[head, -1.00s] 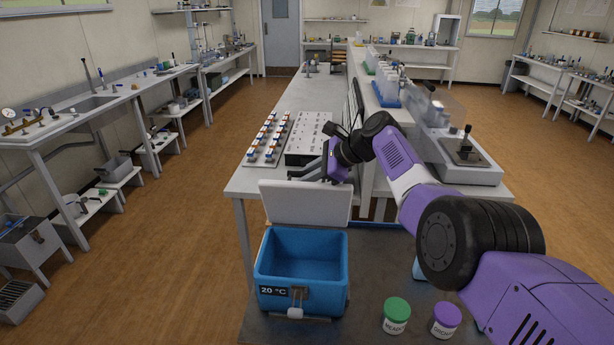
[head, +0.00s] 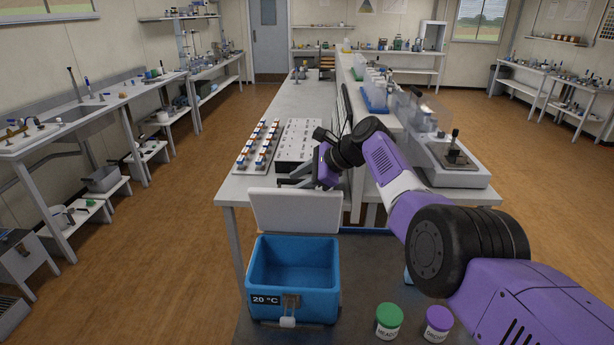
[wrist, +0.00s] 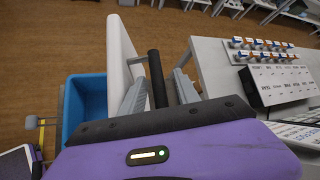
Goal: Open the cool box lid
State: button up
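The blue cool box (head: 325,300) stands in the lower middle of the head view, with an empty-looking interior. Its white lid (head: 295,212) is raised, standing about upright at the box's far edge. My gripper (head: 292,183) is behind the lid's upper edge, on the side away from the box. In the wrist view, my open gripper (wrist: 158,88) has one finger on each side of a dark bar (wrist: 157,70). The bar stands off the lid (wrist: 121,45) like a handle; a gap seems to show beside the bar. The blue box (wrist: 75,110) is on the lid's other side.
A green-capped jar (head: 389,320) and a purple-capped jar (head: 438,322) stand right of the box on the same dark surface. The bench (head: 232,192) beyond the lid holds a rack of small vials (head: 258,146) and a perforated block (head: 298,142).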

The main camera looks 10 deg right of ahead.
jog(key=shift+s+d+r+p, duration=0.3)
jog(key=shift+d+r+p, duration=0.1)
jog(key=shift+r, duration=0.1)
jog(key=v, duration=0.6)
jog(key=shift+s+d, duration=0.1)
